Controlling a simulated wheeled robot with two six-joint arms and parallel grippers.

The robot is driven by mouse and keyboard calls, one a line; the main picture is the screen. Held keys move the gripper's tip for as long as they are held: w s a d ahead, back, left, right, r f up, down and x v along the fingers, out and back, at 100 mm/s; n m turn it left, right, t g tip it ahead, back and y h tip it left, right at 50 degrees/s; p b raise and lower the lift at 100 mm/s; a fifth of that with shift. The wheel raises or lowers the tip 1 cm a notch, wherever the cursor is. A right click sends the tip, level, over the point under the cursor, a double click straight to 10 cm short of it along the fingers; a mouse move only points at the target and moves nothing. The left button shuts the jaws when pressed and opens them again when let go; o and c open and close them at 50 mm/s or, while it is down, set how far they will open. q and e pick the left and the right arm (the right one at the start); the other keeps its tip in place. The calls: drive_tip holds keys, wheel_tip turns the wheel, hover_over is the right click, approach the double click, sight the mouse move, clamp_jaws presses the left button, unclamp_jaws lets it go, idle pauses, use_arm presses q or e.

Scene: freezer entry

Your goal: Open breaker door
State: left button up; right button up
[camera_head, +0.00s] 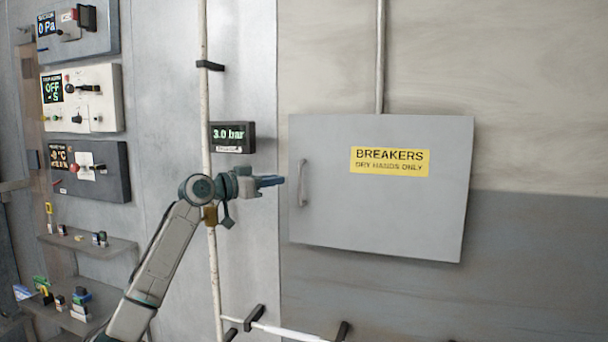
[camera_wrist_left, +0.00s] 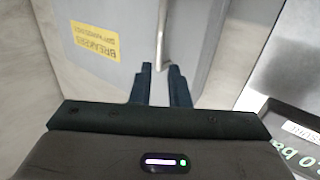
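The breaker door (camera_head: 400,215) is a grey panel on the wall with a yellow "BREAKERS" label (camera_head: 389,162). It looks shut. Its upright handle (camera_head: 303,183) is near the left edge. My left gripper (camera_head: 282,181) is just left of the handle, pointing at it, with a small gap in the head view. The handle (camera_wrist_left: 161,38) lies ahead of the fingertips, roughly in line with the gap. The door (camera_wrist_left: 125,55) fills the area beyond. My right gripper is not in view.
A pressure display (camera_head: 232,137) reading 3.0 bar and a vertical pipe (camera_head: 204,90) are close to my left wrist. Control boxes (camera_head: 110,95) and shelves with small items (camera_head: 110,245) are at the left. A low pipe (camera_head: 285,331) runs below the door.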

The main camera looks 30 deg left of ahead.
sight(296, 175)
use_arm(q)
drive_tip(key=p+x, duration=0.3)
drive_tip(key=x, duration=0.4)
drive_tip(key=shift+w+d+r, duration=0.1)
drive_tip(key=shift+w+d, duration=0.15)
drive_tip(key=shift+w, duration=0.05)
drive_tip(key=shift+w+d+p, duration=0.15)
drive_tip(key=shift+w+p, duration=0.3)
drive_tip(key=shift+w, duration=0.2)
drive_tip(key=shift+c, duration=0.4)
clamp_jaws()
